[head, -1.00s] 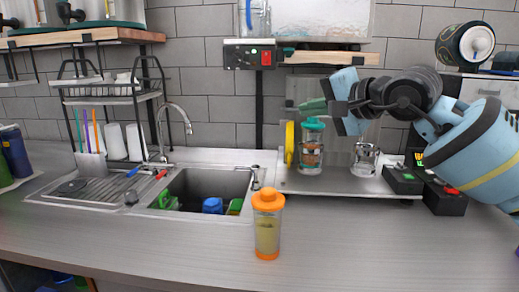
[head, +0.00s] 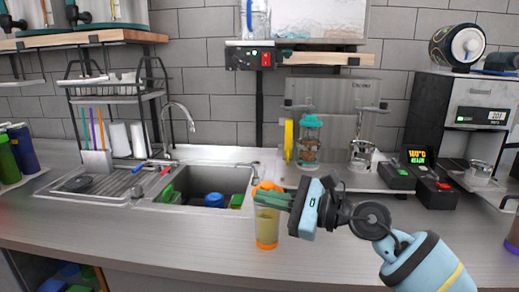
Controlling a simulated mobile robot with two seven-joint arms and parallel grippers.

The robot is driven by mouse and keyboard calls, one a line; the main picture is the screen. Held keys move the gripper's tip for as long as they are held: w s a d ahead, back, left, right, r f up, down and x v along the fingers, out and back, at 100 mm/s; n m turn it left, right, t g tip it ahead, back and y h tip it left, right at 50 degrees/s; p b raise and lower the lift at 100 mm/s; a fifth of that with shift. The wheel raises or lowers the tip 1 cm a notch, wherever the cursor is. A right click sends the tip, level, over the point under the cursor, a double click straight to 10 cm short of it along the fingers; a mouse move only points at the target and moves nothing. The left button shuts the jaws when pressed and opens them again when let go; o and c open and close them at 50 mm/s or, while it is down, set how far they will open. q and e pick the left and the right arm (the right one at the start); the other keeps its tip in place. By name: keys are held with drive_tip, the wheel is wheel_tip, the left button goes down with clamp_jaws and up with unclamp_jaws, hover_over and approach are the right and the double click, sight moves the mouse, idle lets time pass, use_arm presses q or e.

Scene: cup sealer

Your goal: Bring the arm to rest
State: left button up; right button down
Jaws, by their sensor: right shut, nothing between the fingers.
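My right gripper (head: 272,199) is in the head view, low over the front of the counter, pointing left. Its green fingers are shut and empty. They overlap the upper part of a clear cup (head: 266,227) with an orange lid and orange base, which stands upright on the counter (head: 150,235). The fingers hide part of the cup's lid; I cannot tell whether they touch it. My right arm (head: 425,265) comes in from the lower right. My left gripper is not in view.
The sink (head: 205,180) with blue and green items lies behind left. A jar with a teal lid (head: 309,140) and a metal pitcher (head: 361,155) stand on the back platform. Black boxes with buttons (head: 433,192) are at right. The left front counter is clear.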

drive_tip(key=s+d+f+m+t+h, duration=0.2)
drive_tip(key=s+d+f+m+t, duration=0.1)
drive_tip(key=f+m, duration=0.65)
drive_tip(key=s+d+f+m+t+h, duration=0.2)
drive_tip(key=s+f+m+t, duration=0.3)
drive_tip(key=m, duration=0.7)
drive_tip(key=s+d+f+m+t+h, duration=0.1)
drive_tip(key=d+f+m+t+h, duration=0.15)
drive_tip(key=f+m, duration=0.75)
drive_tip(key=s+d+f+m+g+h+p, duration=0.1)
drive_tip(key=s+d+f+m+g+h, duration=0.2)
drive_tip(key=s+f+m, duration=0.45)
drive_tip(key=s+d+f+m+g+h, duration=0.1)
drive_tip(key=s+d+f+m+h, duration=0.3)
drive_tip(key=s+d+f+m, duration=0.25)
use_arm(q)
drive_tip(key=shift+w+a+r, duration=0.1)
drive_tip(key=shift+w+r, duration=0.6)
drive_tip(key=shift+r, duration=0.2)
use_arm(e)
drive_tip(key=s+d+f+m+g+h, duration=0.1)
drive_tip(key=s+f+m+g, duration=0.3)
drive_tip(key=s, duration=1.2)
wheel_tip(320, 180, down, 5)
drive_tip(key=m, duration=0.4)
drive_tip(key=shift+d+f, duration=0.15)
drive_tip(key=shift+d, duration=0.1)
drive_tip(key=shift+g, duration=0.25)
